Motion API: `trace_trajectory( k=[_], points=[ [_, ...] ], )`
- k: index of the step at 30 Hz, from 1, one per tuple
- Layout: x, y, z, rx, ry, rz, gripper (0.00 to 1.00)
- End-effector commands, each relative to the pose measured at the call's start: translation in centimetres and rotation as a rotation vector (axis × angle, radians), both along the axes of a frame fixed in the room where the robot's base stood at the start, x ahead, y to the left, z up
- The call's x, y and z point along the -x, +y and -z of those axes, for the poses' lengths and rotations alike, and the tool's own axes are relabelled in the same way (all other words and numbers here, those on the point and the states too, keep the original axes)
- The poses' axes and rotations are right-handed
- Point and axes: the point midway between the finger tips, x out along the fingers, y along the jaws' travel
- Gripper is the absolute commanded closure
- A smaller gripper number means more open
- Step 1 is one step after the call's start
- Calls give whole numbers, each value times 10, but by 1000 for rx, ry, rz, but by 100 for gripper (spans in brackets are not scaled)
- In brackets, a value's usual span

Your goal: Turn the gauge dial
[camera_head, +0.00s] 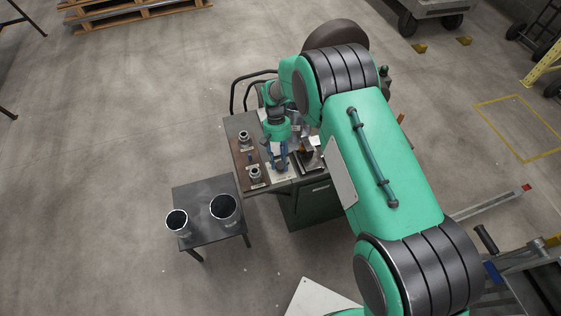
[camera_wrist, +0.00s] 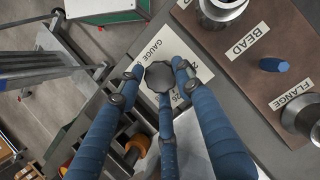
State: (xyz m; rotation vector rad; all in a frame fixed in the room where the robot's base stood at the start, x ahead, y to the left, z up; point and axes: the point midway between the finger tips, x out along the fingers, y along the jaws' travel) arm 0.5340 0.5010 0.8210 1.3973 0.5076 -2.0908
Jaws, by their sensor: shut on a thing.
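The gauge dial (camera_wrist: 160,75) is a dark, lobed knob on a pale plate marked GAUGE (camera_wrist: 157,48), with partly covered numbers beside it. My gripper (camera_wrist: 157,82) has three blue fingers, spread around the knob and shut on it, one from each side and one from below in the wrist view. In the head view, my gripper (camera_head: 280,160) points down at the front part of the workbench, and its fingers hide the dial. The dial's pointer and exact reading cannot be made out.
A tray with compartments (camera_wrist: 112,125) lies on the other side. A low table (camera_head: 206,190) bears two dark cylinders.

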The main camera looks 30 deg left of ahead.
Motion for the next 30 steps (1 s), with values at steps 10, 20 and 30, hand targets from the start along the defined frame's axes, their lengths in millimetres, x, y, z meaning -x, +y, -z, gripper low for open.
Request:
trace_trajectory(
  k=[10,20,30],
  points=[
    [3,-1,1,3,6,-1,48],
    [-1,2,-6,1,3,-1,48],
    [-14,13,-46,0,2,-1,48]
  ],
)
